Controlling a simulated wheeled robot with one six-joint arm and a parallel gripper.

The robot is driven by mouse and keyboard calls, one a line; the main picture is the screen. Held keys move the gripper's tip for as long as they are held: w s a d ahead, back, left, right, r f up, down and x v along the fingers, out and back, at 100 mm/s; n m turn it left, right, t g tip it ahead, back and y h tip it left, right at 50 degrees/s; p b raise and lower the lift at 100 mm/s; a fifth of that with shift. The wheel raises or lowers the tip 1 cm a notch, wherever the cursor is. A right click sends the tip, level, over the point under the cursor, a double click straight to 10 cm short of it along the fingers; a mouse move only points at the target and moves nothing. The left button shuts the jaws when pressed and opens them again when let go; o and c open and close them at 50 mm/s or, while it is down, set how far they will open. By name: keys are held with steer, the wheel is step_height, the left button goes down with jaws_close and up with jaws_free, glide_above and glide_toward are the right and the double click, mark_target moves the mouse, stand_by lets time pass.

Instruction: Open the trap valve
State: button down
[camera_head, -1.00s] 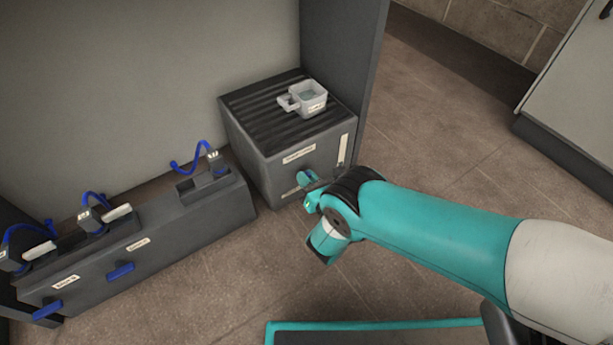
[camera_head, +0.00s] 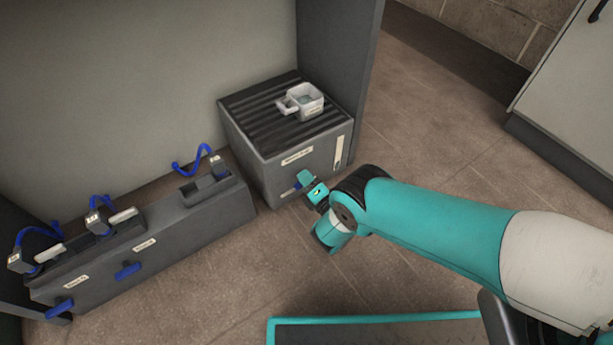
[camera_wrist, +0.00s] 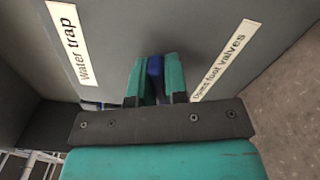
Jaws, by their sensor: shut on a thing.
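The water trap (camera_head: 270,170) is a grey box with a ribbed top, standing against a dark upright panel. Its front face carries a label reading "Water trap" (camera_wrist: 74,42) in the wrist view. A blue valve handle (camera_wrist: 155,66) sticks out of that face. My gripper (camera_wrist: 157,78) is shut on this handle, with a teal finger on either side of it. In the head view my gripper (camera_head: 305,182) is at the lower front of the box and hides most of the handle.
A white cup (camera_head: 304,104) with a handle stands on the box top. To the left is a low grey unit (camera_head: 190,225) with blue hoses and blue handles (camera_head: 128,270). A second label (camera_wrist: 222,62) on the box mentions foot valves. Floor is open to the right.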

steer(key=shift+f+m+p, duration=0.15)
steer(key=shift+m+p, duration=0.1)
steer(key=shift+m, duration=0.85)
steer(key=shift+f+m+p, duration=0.1)
steer(key=shift+m+p, duration=0.1)
steer(key=shift+m, duration=0.9)
steer(key=c, duration=1.1)
jaws_free()
